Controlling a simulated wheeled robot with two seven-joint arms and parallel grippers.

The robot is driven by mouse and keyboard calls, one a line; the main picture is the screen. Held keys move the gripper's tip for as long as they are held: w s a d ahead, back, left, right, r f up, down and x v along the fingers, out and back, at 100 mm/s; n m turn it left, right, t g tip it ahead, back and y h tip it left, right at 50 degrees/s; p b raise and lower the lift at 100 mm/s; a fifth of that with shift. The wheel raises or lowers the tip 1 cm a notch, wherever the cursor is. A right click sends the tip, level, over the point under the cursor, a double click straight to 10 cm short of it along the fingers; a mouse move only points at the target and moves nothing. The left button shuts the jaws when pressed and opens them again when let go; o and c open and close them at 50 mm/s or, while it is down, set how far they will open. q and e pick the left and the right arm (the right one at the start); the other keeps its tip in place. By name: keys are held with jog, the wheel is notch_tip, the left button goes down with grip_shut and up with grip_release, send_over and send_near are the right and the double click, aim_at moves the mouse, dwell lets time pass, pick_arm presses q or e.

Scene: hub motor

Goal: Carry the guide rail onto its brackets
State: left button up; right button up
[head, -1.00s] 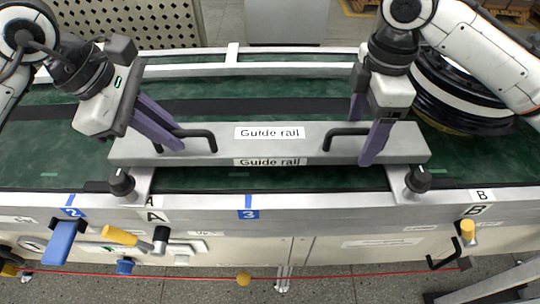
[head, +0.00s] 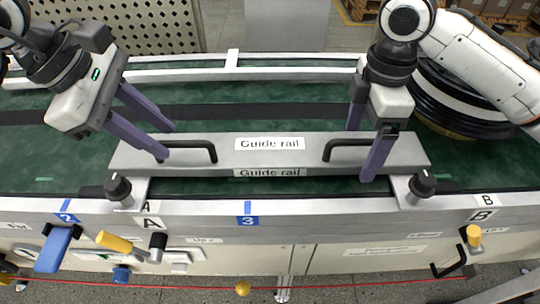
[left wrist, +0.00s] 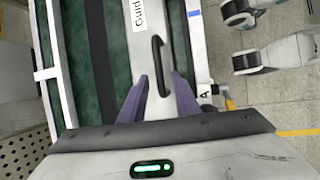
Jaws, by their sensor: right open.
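The guide rail (head: 270,158) is a long grey bar with two black handles, lying lengthwise across the near side of the green conveyor. Its ends meet the left bracket (head: 138,188) at A and the right bracket (head: 402,188) at B, each with a black knob; exact seating under the rail is hidden. My left gripper (head: 166,142) is open, its purple fingers apart near the left end of the left handle (head: 192,145). The left wrist view shows that handle (left wrist: 158,60) ahead of the empty fingers. My right gripper (head: 366,148) is open, its fingers either side of the right handle (head: 345,144).
The conveyor's front frame carries blue tags, a blue lever (head: 54,248) and yellow-handled parts (head: 114,242). A black coiled ring (head: 450,95) stands at the right behind my right arm. A perforated panel (head: 130,20) stands at the back left.

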pick_arm(q)
jog(key=v, duration=0.8)
pick_arm(e)
notch_tip(320, 180, up, 12)
pick_arm(q)
jog(key=shift+a+r, duration=0.1)
jog(key=shift+r, duration=0.1)
pick_arm(e)
jog(key=shift+r, duration=0.1)
